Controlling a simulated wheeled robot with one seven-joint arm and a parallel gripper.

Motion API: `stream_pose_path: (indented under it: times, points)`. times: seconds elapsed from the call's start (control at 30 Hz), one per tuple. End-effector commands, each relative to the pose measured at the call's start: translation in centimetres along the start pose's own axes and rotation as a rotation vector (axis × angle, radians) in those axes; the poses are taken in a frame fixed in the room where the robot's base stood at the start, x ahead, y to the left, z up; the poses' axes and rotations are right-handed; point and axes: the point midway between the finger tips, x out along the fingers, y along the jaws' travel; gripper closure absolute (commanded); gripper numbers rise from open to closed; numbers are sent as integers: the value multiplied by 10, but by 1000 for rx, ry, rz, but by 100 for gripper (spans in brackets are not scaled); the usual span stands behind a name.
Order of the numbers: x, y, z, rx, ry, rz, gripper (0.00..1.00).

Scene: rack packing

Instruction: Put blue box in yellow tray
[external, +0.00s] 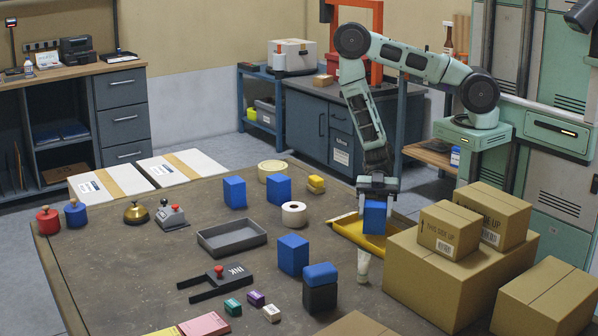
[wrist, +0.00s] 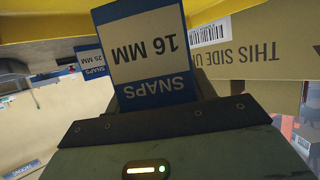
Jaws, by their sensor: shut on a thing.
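My gripper (external: 376,192) is shut on a blue box (external: 375,217) and holds it over the yellow tray (external: 350,231) at the table's right side. In the wrist view the held blue box (wrist: 152,52) shows a white label reading "SNAPS 16 MM". The yellow tray (wrist: 226,14) spans the top of the wrist view. Whether the box touches the tray floor I cannot tell. Other blue boxes stand on the table: one at the back (external: 234,192), one beside it (external: 279,189), and one nearer the front (external: 293,254).
Cardboard boxes (external: 440,270) stand close to the tray's right. A white tape roll (external: 294,214), a grey tray (external: 231,238) and a black block with a blue top (external: 320,290) are to the left.

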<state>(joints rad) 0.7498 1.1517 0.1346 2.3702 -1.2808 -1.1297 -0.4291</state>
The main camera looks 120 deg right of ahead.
Motion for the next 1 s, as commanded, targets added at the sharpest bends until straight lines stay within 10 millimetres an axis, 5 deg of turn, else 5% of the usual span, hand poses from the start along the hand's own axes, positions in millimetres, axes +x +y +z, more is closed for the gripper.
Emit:
stream_pose_path:
  times: [0.57,0.6,0.67,1.0]
  points:
    - [9,0,20,-1,1,1,72]
    - [8,0,20,-1,0,1,37]
    - [8,0,19,-1,0,1,24]
    - [6,0,15,-1,0,1,24]
